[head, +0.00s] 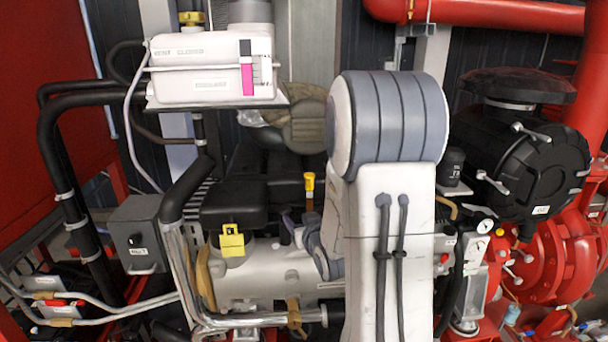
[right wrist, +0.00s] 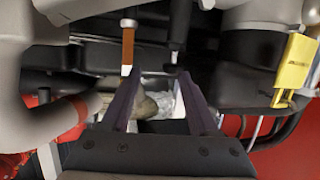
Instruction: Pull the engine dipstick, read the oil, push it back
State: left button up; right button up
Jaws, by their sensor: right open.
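The dipstick (head: 309,186) stands upright in the engine, its yellow handle showing just left of my right arm in the head view. In the right wrist view an orange stick with a pale end, which looks like the dipstick (right wrist: 128,48), is beyond the left-hand finger. My right gripper (head: 298,226) is low beside the dipstick, partly hidden by my arm. In the wrist view its two dark fingers (right wrist: 160,98) are apart with nothing held between them. The oil level cannot be seen. My left gripper is in neither view.
A yellow tag (head: 231,241) hangs on the engine left of the gripper. A white tank (head: 200,72) is above left. A grey box (head: 138,235) and metal pipes are at left. A black housing (head: 530,160) and red pump parts (head: 545,260) stand at right. A dark rod (right wrist: 175,45) is close to the fingers.

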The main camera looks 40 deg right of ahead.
aim_at(311, 182)
jog(key=s+d+r+t+h, duration=0.2)
jog(key=d+r+t, duration=0.1)
jog(key=d+r, duration=0.2)
jog(key=shift+m, duration=0.4)
jog(key=p+x, duration=0.4)
jog(key=x, duration=0.5)
jog(key=shift+w+d+f+p, duration=0.15)
jog(key=shift+w+p, duration=0.1)
jog(key=shift+p, duration=0.1)
jog(key=shift+w+d+f, duration=0.1)
jog(key=shift+w+d, duration=0.1)
jog(key=shift+w, duration=0.3)
grip_shut()
